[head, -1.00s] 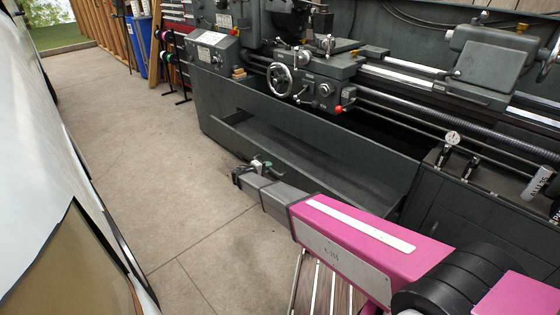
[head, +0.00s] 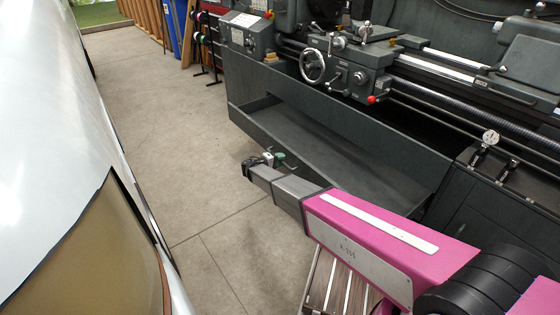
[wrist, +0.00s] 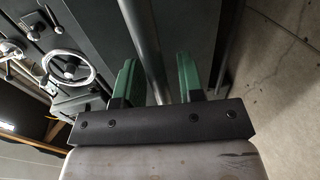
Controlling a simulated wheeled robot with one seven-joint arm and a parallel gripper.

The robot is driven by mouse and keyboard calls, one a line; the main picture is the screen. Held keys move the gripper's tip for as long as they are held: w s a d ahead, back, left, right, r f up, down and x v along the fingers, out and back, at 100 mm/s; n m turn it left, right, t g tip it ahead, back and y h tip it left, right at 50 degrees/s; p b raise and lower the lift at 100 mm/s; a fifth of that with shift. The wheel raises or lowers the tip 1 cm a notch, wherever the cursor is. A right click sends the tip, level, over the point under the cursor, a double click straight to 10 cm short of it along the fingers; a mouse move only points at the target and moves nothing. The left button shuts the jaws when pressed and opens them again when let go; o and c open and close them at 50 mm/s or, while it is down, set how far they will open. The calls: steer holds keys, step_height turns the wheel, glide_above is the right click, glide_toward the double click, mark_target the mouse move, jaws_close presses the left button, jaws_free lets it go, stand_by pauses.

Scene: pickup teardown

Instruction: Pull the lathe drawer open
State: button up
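The lathe (head: 455,87) stands along the right side of the head view. Its dark grey drawer (head: 345,165) sits low under the bed, with its tray-like inside showing. My gripper (head: 274,160) is low in front of the drawer's front, left of its middle. In the wrist view, the two green fingers of my gripper (wrist: 158,82) are apart. A pale grey bar or edge (wrist: 147,45) passes between them, with a gap on the right side. I cannot tell whether the fingers touch it. The drawer's handle is not clearly visible.
A white vehicle-like body (head: 50,120) with a tan panel fills the left side. Clear concrete floor (head: 165,130) runs between it and the lathe. A blue bin (head: 182,30) and a rack with spools (head: 207,45) stand at the back. A lathe handwheel (head: 313,66) sits above the drawer.

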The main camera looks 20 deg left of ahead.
steer(key=shift+s, duration=0.1)
steer(key=v, duration=1)
steer(key=shift+s+a, duration=0.2)
steer(key=shift+s, duration=0.05)
steer(key=shift+r, duration=0.1)
